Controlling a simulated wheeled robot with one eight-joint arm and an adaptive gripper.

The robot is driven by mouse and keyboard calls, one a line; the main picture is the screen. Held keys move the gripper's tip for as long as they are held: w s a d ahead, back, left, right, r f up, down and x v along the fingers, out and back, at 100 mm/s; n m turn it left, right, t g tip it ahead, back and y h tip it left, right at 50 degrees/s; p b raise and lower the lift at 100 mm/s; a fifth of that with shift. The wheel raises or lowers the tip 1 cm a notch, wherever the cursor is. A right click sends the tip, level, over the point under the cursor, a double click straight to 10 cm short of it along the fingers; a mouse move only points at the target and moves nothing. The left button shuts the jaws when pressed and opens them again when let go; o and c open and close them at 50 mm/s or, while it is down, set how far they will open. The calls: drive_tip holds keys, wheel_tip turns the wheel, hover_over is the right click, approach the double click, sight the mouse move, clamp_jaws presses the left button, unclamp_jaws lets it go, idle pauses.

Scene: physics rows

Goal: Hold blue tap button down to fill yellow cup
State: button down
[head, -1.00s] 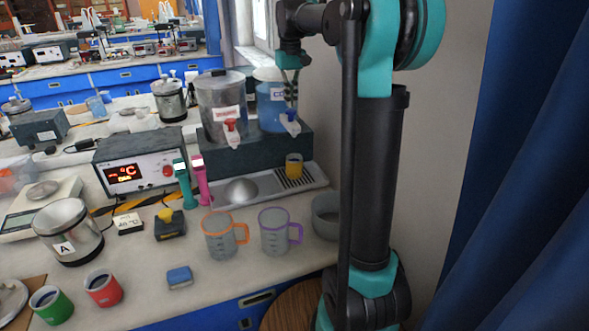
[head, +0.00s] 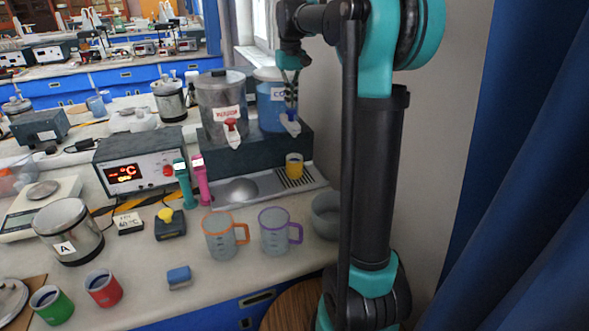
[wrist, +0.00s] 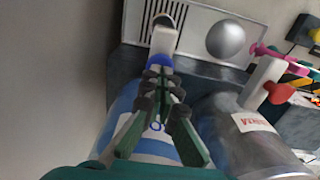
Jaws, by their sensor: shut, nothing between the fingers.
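The yellow cup (head: 294,167) stands upright on the slotted drip grate, below the blue tap. The blue tap button (head: 288,117) sits on the front of the blue dispenser (head: 270,112); it also shows in the wrist view (wrist: 160,61), above a white spout. My gripper (head: 291,103) is shut and empty, pointing down just above the tap. In the wrist view my fingertips (wrist: 161,75) are at the blue button's near edge and partly hide it. I cannot tell whether they press it. The cup's inside and any water flow are not clear.
A steel dispenser with a red tap (head: 231,128) stands directly left. A wall is close on the right.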

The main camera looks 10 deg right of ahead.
drive_tip(key=shift+f, duration=0.25)
drive_tip(key=shift+f, duration=0.35)
drive_tip(key=shift+f, duration=0.7)
idle(6.0)
drive_tip(key=shift+r, duration=2.55)
